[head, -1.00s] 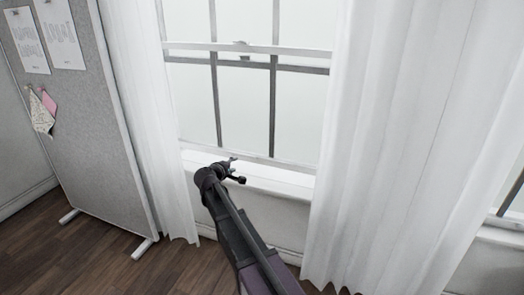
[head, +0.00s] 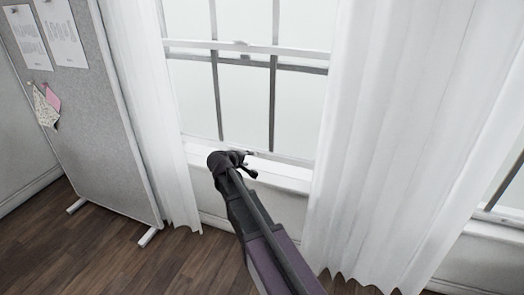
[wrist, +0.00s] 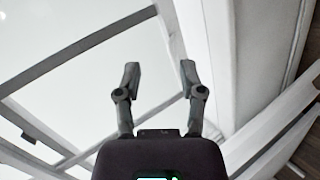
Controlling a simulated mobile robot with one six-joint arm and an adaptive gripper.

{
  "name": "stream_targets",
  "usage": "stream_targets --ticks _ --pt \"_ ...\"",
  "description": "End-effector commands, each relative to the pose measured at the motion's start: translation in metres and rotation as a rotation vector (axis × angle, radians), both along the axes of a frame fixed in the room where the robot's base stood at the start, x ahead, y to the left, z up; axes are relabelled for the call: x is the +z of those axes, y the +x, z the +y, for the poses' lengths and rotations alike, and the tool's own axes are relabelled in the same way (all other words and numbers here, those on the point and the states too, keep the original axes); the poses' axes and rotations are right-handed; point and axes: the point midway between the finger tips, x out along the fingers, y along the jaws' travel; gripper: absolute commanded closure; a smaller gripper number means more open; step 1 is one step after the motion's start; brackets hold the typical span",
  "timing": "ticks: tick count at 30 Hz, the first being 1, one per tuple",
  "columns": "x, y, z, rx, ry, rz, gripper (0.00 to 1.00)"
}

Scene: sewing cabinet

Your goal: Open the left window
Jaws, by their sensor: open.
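The left window (head: 245,105) stands between two white curtains in the head view. Its lower sash (head: 275,110) looks down, with its bottom rail close to the sill (head: 290,180). A small latch (head: 241,45) sits on the meeting rail. My gripper (head: 248,160) is in front of the bottom rail, just above the sill. In the wrist view my gripper (wrist: 158,75) is open and empty, its two fingers apart, with the window glass and frame bars (wrist: 80,48) beyond. I cannot tell whether the fingertips touch the frame.
White curtains hang left (head: 150,110) and right (head: 390,130) of the window. A grey pinboard (head: 95,110) on feet stands at the left. Part of another window (head: 508,185) shows at the right edge. Wooden floor (head: 110,265) is clear at the lower left.

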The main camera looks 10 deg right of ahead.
Motion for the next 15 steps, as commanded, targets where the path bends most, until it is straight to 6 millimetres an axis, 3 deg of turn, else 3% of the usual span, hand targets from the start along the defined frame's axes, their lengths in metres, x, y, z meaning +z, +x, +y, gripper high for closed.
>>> stream_targets --ticks 15 --pt "0.029 -0.033 -0.016 -0.079 0.114 0.049 0.49"
